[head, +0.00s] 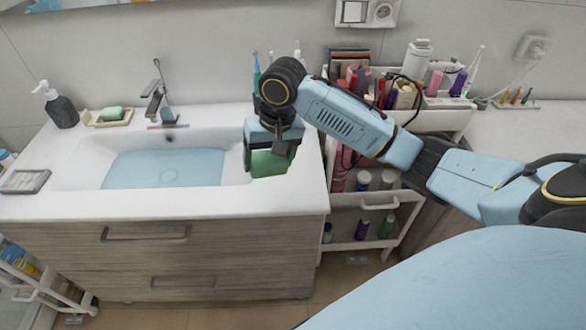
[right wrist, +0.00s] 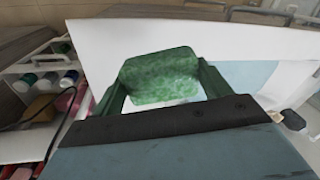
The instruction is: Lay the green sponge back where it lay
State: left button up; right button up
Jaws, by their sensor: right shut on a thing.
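The green sponge (head: 268,163) hangs below my right gripper (head: 270,148), over the white counter just right of the basin. The right wrist view shows the sponge (right wrist: 160,77) pinched between the two fingers of my right gripper (right wrist: 158,85). Its underside and the surface directly beneath it are partly hidden. My left gripper is in neither view.
The sink basin (head: 165,170) holds bluish water, with a faucet (head: 156,98) behind it. A crowded cosmetics cart (head: 440,122) stands right of the counter.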

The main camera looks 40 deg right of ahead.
aim_at(287, 189)
jog(key=d+m+p, duration=0.1)
jog(key=d+p, duration=0.1)
jog(key=w+d+m+g+h+p, duration=0.1)
jog(key=d+p, duration=0.1)
jog(key=shift+f, duration=0.1)
jog(key=shift+d+f+m+h, duration=0.2)
jog(key=shift+d+m+h, duration=0.1)
jog(key=shift+m, duration=0.1)
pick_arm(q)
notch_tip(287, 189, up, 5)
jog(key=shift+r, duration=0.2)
pick_arm(e)
notch_tip(287, 189, down, 10)
jog(key=shift+d+f, duration=0.15)
jog(key=shift+f, duration=0.1)
jog(key=shift+f, duration=0.15)
jog(key=o, duration=0.9)
